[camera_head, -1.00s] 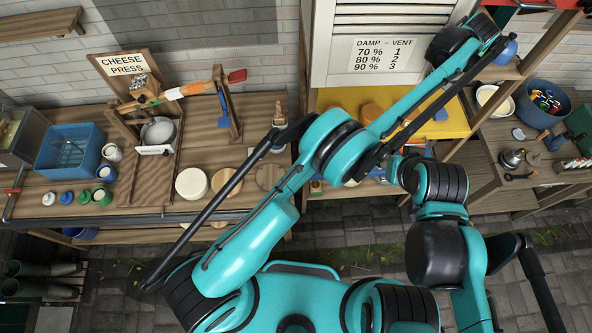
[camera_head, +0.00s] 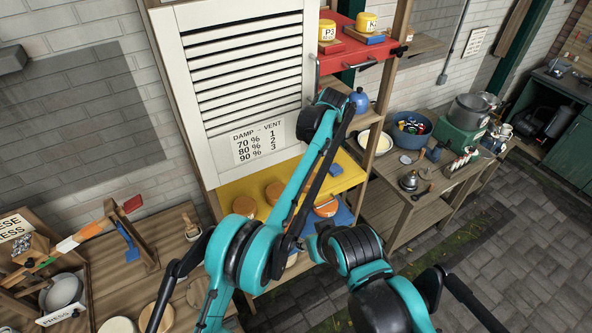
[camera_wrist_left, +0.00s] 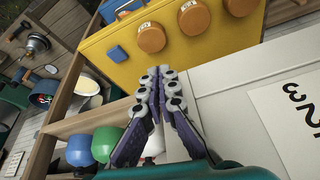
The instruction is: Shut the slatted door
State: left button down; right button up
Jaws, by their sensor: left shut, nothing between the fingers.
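The slatted door (camera_head: 250,85) is a white louvred panel with a damp and vent sign (camera_head: 258,141) low on it. Its right edge stands apart from the shelf's right post (camera_head: 385,90), and a red shelf shows in that gap. In the left wrist view the door's plain white face (camera_wrist_left: 230,95) fills the right side. My left gripper (camera_wrist_left: 158,78) is shut and empty, with its fingertips close beside the door's edge; I cannot tell if they touch. In the head view the fingers are hidden behind my wrist near the door's lower right corner. My right gripper is out of view.
A yellow shelf (camera_head: 232,190) below the door holds several orange rounds. Yellow pots stand on the red shelf (camera_head: 338,62). A blue jug (camera_head: 359,100) is beside my left wrist. A side table (camera_head: 405,200) with a blue bowl (camera_head: 412,128) stands right. Open paving lies right.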

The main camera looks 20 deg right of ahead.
pick_arm(q)
jog(key=s+d+f+v, duration=0.1)
jog(key=s+d+v, duration=0.1)
jog(key=v, duration=0.9)
jog(key=s+a+f+b, duration=0.1)
jog(key=a+f+b, duration=0.2)
jog(key=a+b, duration=0.5)
jog(key=s+a+f+b, duration=0.1)
jog(key=a+f+b, duration=0.25)
jog(key=a, duration=0.85)
jog(key=s+a+f+b, duration=0.1)
jog(key=a+f+b, duration=0.2)
jog(key=a+b, duration=0.55)
jog(key=s+a+f+t+b, duration=0.1)
jog(key=s+a+f+b, duration=0.4)
jog(key=f, duration=0.6)
jog(key=s+a+f+t+b, duration=0.1)
jog(key=s+a+f+b, duration=0.4)
jog(key=s+a+f, duration=0.4)
jog(key=s+a+f+b, duration=0.5)
jog(key=s+a+f, duration=0.2)
jog(key=f, duration=0.5)
jog(key=shift+s+a+f+n+t, duration=0.3)
jog(key=shift+s+a+f+t, duration=0.1)
jog(key=shift+s, duration=0.8)
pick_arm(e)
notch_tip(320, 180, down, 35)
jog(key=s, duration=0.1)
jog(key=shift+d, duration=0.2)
